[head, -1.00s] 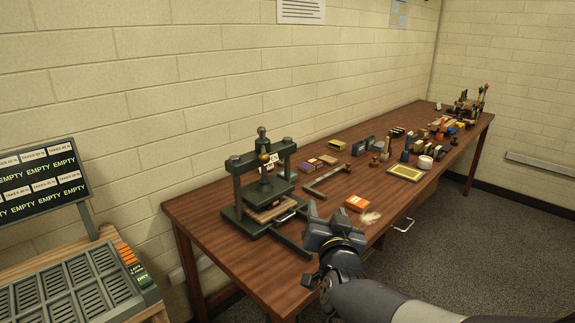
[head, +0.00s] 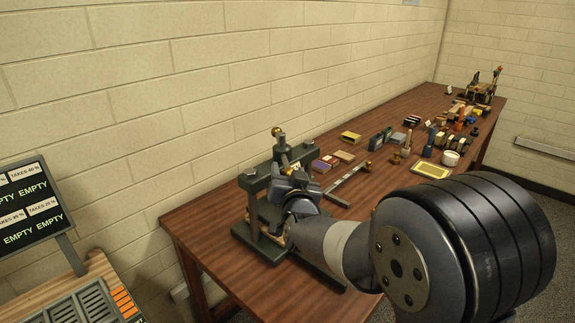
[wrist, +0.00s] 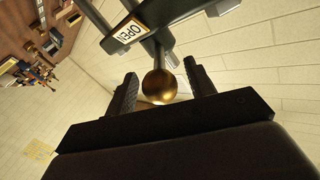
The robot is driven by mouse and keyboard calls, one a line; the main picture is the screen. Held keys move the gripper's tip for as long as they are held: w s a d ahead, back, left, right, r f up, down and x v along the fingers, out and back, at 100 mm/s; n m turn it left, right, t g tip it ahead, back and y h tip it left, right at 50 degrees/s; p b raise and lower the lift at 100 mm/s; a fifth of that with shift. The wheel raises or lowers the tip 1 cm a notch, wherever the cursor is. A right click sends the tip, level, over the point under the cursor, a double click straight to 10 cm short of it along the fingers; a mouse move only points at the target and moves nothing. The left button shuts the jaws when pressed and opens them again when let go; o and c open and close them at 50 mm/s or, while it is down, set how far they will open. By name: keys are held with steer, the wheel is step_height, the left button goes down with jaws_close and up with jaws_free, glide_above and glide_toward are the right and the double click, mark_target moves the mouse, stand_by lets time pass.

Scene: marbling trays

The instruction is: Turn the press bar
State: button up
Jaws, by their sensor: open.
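The dark green press (head: 252,183) stands on the near left end of the wooden bench. A brass ball (wrist: 159,87), seemingly an end of the press bar, shows in the wrist view between my open fingers, with a gap on each side. Whether it touches them at any point is unclear. My gripper (wrist: 160,70) is open; in the head view it (head: 290,184) covers the middle of the press. A small brass knob (head: 276,131) shows above the frame. A white tag reading OPEN (wrist: 130,31) sits on the press crossbeam. Most of the bar is hidden.
The bench (head: 200,220) carries small boxes (head: 327,163), a metal square (head: 348,183), a yellow-framed tray (head: 432,171) and several tools farther back. A brick wall (head: 150,120) runs close behind the press. A slotted rack (head: 80,305) stands at the lower left.

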mark_target(282, 152)
steer(key=shift+w+a, duration=0.15)
steer(key=shift+w, duration=1.1)
jaws_close()
